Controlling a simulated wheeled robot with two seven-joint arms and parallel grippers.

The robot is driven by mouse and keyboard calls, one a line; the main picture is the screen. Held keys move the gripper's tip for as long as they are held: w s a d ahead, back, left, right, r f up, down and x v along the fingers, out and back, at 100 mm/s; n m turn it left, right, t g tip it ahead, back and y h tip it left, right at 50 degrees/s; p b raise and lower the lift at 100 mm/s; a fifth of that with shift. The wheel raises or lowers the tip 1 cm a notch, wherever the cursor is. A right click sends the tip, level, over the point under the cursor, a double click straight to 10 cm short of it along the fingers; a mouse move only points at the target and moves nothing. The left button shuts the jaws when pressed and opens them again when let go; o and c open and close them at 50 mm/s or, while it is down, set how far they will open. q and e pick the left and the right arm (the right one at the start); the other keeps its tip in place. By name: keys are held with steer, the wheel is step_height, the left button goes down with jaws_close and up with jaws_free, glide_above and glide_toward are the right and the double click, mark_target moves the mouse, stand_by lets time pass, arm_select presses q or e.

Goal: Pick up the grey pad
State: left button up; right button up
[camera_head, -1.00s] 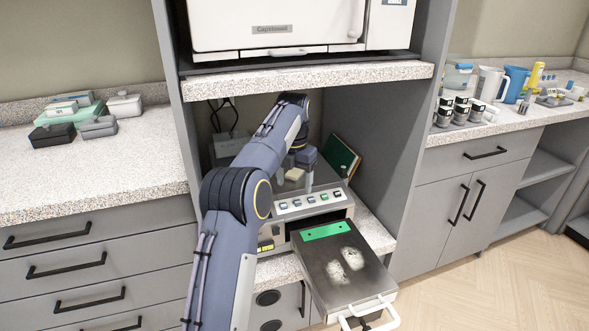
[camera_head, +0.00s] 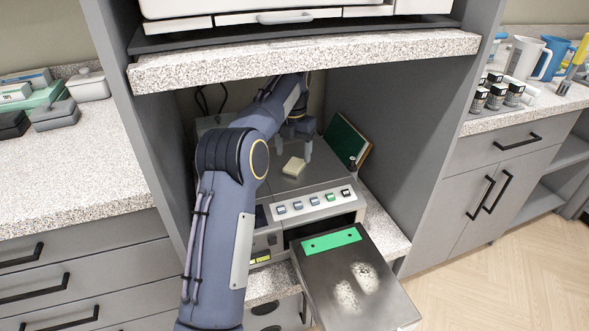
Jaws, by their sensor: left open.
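A small pale grey-beige pad (camera_head: 293,166) lies flat on top of the grey device in the middle bay. My left arm reaches into the bay from the lower left. My left gripper (camera_head: 295,147) is open and points down, just behind and above the pad, with nothing in its jaws. My right gripper is not in view.
The device (camera_head: 320,184) has a row of buttons and a pulled-out drawer (camera_head: 350,272) with a green strip. A green board (camera_head: 345,141) leans at the bay's right. A stone shelf (camera_head: 310,58) hangs above my arm. Bay walls stand on both sides.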

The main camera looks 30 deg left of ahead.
mark_target(293, 166)
arm_select(q)
step_height(293, 166, down, 4)
steer(key=shift+f+b, duration=0.1)
steer(key=shift+b, duration=0.65)
steer(key=c, duration=1)
